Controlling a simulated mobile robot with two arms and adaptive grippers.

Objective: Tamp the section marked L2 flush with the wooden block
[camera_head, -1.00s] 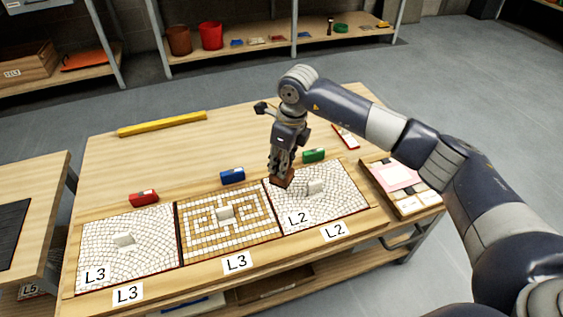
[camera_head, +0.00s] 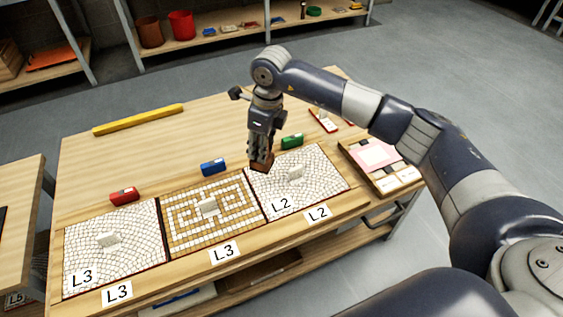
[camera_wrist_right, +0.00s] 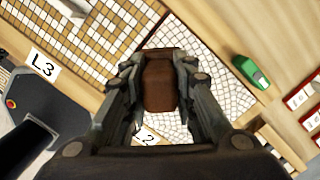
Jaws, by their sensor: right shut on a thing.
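The L2 section (camera_head: 325,178) is a panel of white irregular tiles, rightmost of three panels on the wooden table. A small white piece (camera_head: 295,173) stands up near its middle. My right gripper (camera_head: 262,152) is over the panel's far left corner, shut on the brown wooden block (camera_head: 262,163). In the right wrist view the block (camera_wrist_right: 160,82) sits between the two fingers (camera_wrist_right: 158,90), with white tiles (camera_wrist_right: 215,82) behind it. I cannot tell whether the block touches the tiles. The fingers partly hide the L2 label (camera_wrist_right: 146,137). My left gripper is not in view.
The tan-and-white L3 panel (camera_head: 177,218) and white L3 panel (camera_head: 135,262) lie to the left. Green (camera_head: 292,141), blue (camera_head: 213,167) and red (camera_head: 124,196) blocks stand behind the panels. A tray (camera_head: 385,184) is at the right. A yellow bar (camera_head: 140,118) lies at the back.

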